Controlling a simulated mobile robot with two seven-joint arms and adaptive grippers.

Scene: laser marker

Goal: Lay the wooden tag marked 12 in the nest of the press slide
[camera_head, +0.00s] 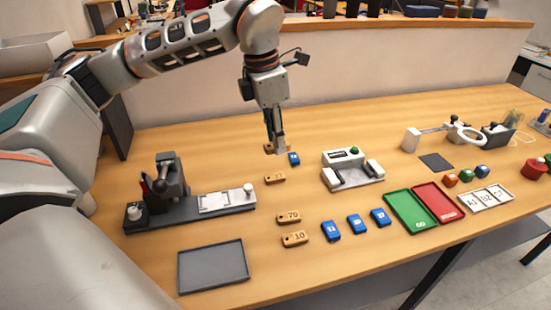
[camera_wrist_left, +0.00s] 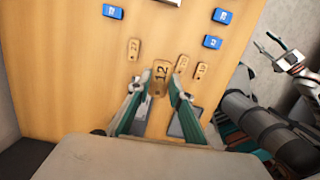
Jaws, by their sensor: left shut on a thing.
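My left gripper (camera_head: 279,150) is above the back middle of the table, pointing down. In the left wrist view its fingers (camera_wrist_left: 158,92) are shut on the wooden tag marked 12 (camera_wrist_left: 161,72). The tag stands out beyond the fingertips with its number facing the camera. In the head view the gripper largely hides its hold. The dark press (camera_head: 172,178) stands at the front left, apart from the gripper. Its slide has a pale nest plate (camera_head: 214,202), which looks empty. My right gripper (camera_wrist_left: 266,43) shows only in the left wrist view, its fingers apart and empty.
Wooden tags (camera_head: 288,217) and blue tags (camera_head: 357,224) lie across the middle. A dark grey tray (camera_head: 212,266) lies in front of the press. A white device (camera_head: 352,170) and green (camera_head: 408,211) and red (camera_head: 440,203) trays are right. Bare table lies between gripper and press.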

